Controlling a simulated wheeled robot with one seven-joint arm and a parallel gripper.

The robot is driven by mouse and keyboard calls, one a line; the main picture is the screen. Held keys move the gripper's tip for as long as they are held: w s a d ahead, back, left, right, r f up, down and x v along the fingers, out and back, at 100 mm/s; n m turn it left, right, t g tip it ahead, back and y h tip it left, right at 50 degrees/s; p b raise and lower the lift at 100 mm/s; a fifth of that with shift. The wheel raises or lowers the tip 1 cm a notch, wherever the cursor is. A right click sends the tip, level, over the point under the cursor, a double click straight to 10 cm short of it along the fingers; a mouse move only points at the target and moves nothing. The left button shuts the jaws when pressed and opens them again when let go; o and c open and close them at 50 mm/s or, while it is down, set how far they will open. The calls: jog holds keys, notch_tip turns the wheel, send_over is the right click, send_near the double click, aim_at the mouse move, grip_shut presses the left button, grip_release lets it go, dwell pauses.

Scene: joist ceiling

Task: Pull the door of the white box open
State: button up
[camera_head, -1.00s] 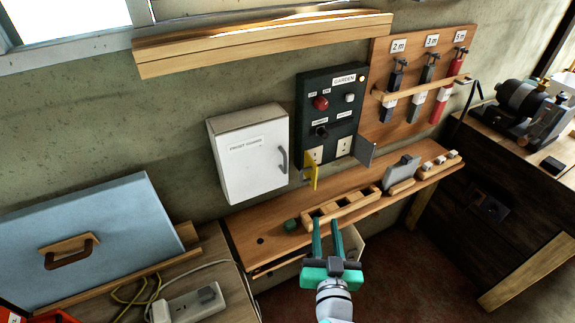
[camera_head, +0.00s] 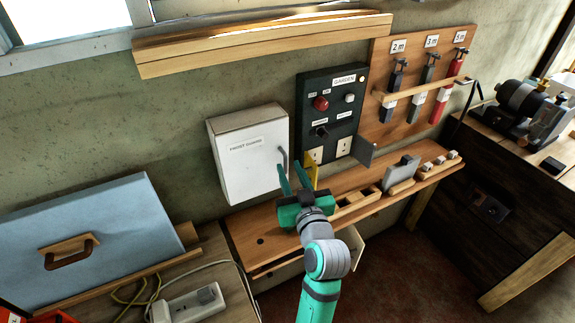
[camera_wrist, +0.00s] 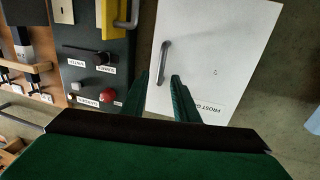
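The white box (camera_head: 244,160) labelled "FROST GUARD" hangs on the wall with its door closed. Its grey handle (camera_head: 283,160) is a vertical bar at the door's right edge. In the wrist view the white door (camera_wrist: 215,55) fills the upper right, and the handle (camera_wrist: 163,62) shows beyond the fingertips. My green gripper (camera_head: 290,178) is in front of the box's lower right corner, fingers pointing up toward the handle. The fingers (camera_wrist: 160,82) are apart with nothing between them. The handle appears just ahead of the fingers; the exact distance is unclear.
A dark control panel (camera_head: 331,112) with a red button is right of the box. A yellow flap (camera_head: 311,172) and a grey flap (camera_head: 364,154) stick out below it. A wooden shelf (camera_head: 240,232) with small blocks runs underneath.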

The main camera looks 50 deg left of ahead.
jog(key=shift+x, duration=1.45)
grip_shut()
jog(key=shift+d+t, duration=0.1)
jog(key=shift+t, duration=0.2)
